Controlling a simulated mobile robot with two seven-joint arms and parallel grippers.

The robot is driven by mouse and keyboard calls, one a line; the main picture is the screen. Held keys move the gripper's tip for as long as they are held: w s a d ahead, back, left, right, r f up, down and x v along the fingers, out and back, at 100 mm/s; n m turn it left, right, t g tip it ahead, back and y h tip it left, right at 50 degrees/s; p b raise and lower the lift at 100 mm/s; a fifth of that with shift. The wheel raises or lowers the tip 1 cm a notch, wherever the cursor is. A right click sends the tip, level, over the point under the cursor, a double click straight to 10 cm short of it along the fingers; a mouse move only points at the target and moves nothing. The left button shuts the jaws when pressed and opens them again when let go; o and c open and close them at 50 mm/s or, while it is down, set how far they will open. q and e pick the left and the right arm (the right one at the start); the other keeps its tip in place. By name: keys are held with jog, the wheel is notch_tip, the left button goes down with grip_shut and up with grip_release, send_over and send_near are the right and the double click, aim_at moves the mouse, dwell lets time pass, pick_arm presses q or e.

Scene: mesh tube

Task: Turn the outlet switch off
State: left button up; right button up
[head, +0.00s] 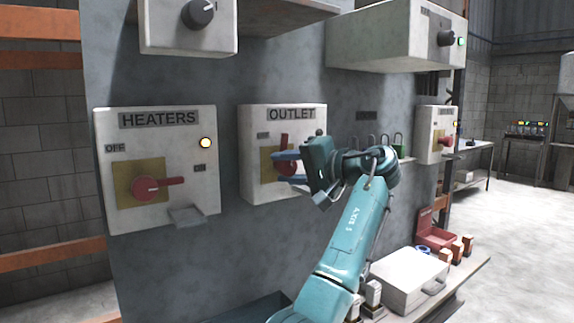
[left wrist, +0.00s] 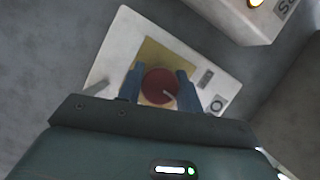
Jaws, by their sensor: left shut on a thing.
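The outlet box (head: 255,187) is a pale panel labelled OUTLET on the grey wall. Its red rotary switch (head: 285,142) sits on a yellow plate, and its handle points up in the head view. My left gripper (head: 277,167) reaches the switch from the right, its blue fingers shut on it and hiding part of it. In the left wrist view the round red switch (left wrist: 160,86) sits between the two fingers (left wrist: 158,90). A round lamp (left wrist: 217,105) on the box looks dark there. My right gripper is not in view.
The HEATERS box (head: 150,220) with a red handle and lit yellow lamp is left of the outlet box. Other boxes (head: 395,45) jut out above. Hooks with a green padlock (head: 398,141) are right. A shelf below holds a pale case (head: 408,275) and a red box (head: 435,233).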

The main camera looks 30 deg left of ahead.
pick_arm(q)
jog(key=shift+n, duration=0.5)
jog(key=shift+h, duration=0.3)
jog(key=o, duration=1)
jog(key=shift+d, duration=0.15)
jog(key=d, duration=0.4)
jog(key=d+r, duration=0.1)
jog(key=d, duration=0.3)
jog(key=d+r, duration=0.1)
jog(key=d, duration=0.3)
jog(key=shift+s+d+r, duration=0.15)
jog(key=shift+s+d, duration=0.1)
jog(key=shift+d, duration=0.15)
